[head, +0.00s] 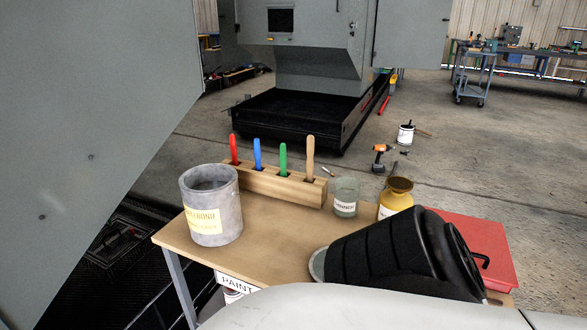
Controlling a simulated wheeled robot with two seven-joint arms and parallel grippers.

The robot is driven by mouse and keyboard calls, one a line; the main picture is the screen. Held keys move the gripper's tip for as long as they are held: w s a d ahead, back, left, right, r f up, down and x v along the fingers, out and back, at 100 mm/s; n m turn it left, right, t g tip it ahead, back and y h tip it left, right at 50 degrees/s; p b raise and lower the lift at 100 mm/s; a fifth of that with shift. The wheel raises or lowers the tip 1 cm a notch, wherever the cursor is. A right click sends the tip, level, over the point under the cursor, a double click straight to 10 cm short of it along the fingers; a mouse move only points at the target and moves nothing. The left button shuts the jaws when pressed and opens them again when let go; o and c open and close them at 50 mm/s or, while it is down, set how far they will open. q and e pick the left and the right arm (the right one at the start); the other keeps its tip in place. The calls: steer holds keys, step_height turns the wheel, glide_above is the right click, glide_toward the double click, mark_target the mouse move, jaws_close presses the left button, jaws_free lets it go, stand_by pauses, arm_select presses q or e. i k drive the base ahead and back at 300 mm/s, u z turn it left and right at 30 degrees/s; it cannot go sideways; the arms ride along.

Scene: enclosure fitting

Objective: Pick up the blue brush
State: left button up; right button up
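The blue brush (257,154) stands upright in a slot of a wooden block (270,185) at the back of the small table (262,246). Only its blue handle shows; its lower end is hidden in the block. It stands between a red-handled brush (234,149) on the left and a green-handled one (282,159) on the right. A brush with a plain wooden handle (309,157) is at the block's right end. Neither of my grippers is in view.
A large grey pot (211,205) with a yellow label stands left of the block. A glass jar (345,197), a yellow container (396,195) and a red case (480,242) are to the right. The front right tabletop is hidden. A big grey panel (90,130) rises at the left.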

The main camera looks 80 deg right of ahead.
mark_target(257, 147)
steer(key=k, duration=0.25)
steer(key=z, duration=1.1)
